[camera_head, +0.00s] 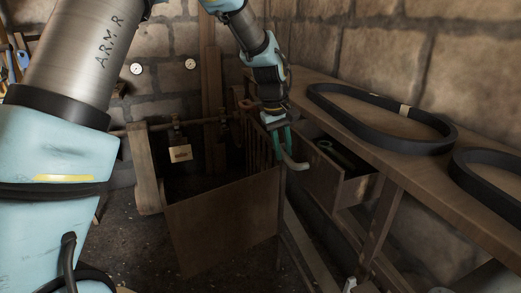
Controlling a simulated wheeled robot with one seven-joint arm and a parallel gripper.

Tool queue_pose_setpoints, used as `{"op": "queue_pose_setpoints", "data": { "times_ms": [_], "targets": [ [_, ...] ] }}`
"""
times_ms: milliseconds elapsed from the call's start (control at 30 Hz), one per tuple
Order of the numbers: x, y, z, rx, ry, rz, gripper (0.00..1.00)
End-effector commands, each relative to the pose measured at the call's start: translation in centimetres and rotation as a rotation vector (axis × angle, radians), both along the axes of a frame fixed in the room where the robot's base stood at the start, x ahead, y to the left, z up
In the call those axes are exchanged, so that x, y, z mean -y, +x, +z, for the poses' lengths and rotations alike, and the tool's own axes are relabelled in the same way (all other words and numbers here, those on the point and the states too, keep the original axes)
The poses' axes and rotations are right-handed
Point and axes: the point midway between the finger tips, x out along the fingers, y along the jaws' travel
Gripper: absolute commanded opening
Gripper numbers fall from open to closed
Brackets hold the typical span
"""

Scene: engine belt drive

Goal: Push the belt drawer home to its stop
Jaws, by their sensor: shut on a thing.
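The belt drawer (357,189) is wooden and stands partly pulled out from under the workbench at the right. Dark objects, with some green, lie inside it. My gripper (283,143) is at the drawer's front, with its green fingertips shut on a curved grey handle (296,165). The handle appears to belong to the drawer front, but the join is hard to see. The back of the drawer is hidden under the bench top.
Black belts lie on the workbench top (345,85): one whole loop (440,148) and another (495,172) at the right edge. A wooden panel (225,222) stands left of the drawer. A small tagged box (180,153) hangs behind it. Gauges (137,69) are on the stone wall.

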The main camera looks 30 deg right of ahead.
Motion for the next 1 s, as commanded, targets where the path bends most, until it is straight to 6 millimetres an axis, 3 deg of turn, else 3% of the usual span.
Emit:
{"op": "queue_pose_setpoints", "data": {
  "times_ms": [100, 333, 900, 933, 1000],
  "targets": [
    [2.7, -0.4, 0.2, 0.001, -0.001, -0.004, 0.0],
    [5.8, -0.7, 0.1, 0.001, -0.001, -0.002, 0.0],
    [7.3, -0.8, 0.2, 0.003, -0.008, 0.0, 0.0],
    [7.3, -0.8, 0.2, 0.003, -0.009, 0.0, 0.26],
    [7.3, -0.8, 0.2, 0.003, -0.008, 0.0, 0.34]
  ]
}}
